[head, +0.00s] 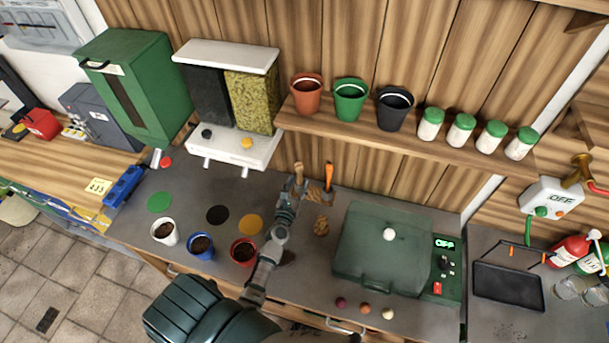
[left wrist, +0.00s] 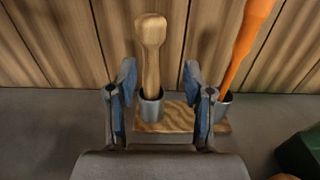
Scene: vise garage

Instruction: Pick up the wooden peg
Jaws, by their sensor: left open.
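The wooden peg (left wrist: 151,55) stands upright in a metal cup on a small wooden holder (left wrist: 180,117) by the back wall. In the head view the peg's top (head: 299,168) shows just beyond my left gripper (head: 297,185). In the left wrist view my left gripper (left wrist: 158,100) is open, with one finger on each side of the peg's lower part and cup. I cannot tell whether the fingers touch it. My right gripper is not in view.
An orange-handled tool (head: 328,176) stands in the holder's other cup, close to my right-hand finger in the wrist view. A green lidded box (head: 385,245) is to the right. Soil-filled pots, including a red one (head: 243,252), stand to the left. A shelf (head: 400,137) hangs above.

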